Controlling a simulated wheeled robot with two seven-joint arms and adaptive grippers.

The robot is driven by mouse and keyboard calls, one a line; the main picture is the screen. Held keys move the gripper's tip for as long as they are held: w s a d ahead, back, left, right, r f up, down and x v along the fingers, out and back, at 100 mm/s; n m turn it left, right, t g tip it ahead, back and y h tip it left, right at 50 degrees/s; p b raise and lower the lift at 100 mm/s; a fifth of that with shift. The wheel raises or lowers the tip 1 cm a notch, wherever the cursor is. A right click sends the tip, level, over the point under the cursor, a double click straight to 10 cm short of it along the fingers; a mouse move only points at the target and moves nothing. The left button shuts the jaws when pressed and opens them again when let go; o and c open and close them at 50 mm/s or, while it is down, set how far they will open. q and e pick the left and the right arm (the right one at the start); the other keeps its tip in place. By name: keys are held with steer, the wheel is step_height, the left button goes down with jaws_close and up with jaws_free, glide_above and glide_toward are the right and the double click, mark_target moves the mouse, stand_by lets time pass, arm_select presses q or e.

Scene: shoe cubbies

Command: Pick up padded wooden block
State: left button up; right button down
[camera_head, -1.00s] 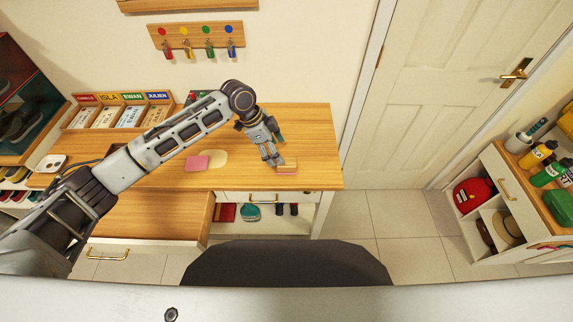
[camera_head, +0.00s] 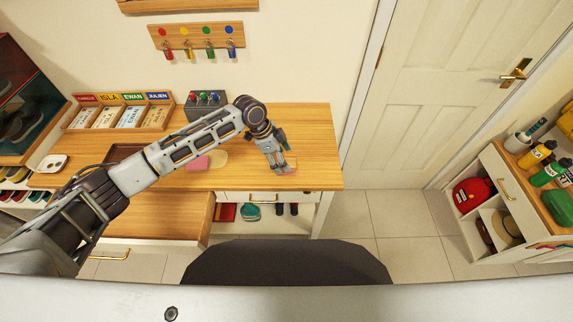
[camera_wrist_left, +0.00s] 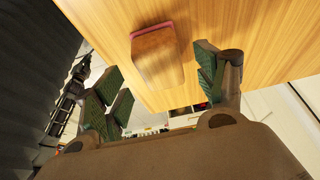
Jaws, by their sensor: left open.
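The padded wooden block (camera_wrist_left: 157,58), brown wood with a thin pink layer along one edge, lies on the wooden bench top (camera_head: 312,140) near its front right. In the head view it is mostly hidden behind my left gripper (camera_head: 280,170). In the left wrist view my left gripper (camera_wrist_left: 158,82) is open, its green-padded fingers on either side of the block's near end. There is visible space between the block and the fingers, and nothing is held. My right gripper is not in view.
A pink pad (camera_head: 198,163) and a pale oval piece (camera_head: 218,158) lie left on the bench. A grey box with coloured knobs (camera_head: 206,103) stands at the back. The bench's right end is clear.

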arm_select(q)
steer(key=shift+x, duration=1.65)
steer(key=shift+w+d, duration=0.1)
steer(key=c, duration=1.1)
steer(key=shift+r, duration=0.1)
steer(key=shift+r, duration=5)
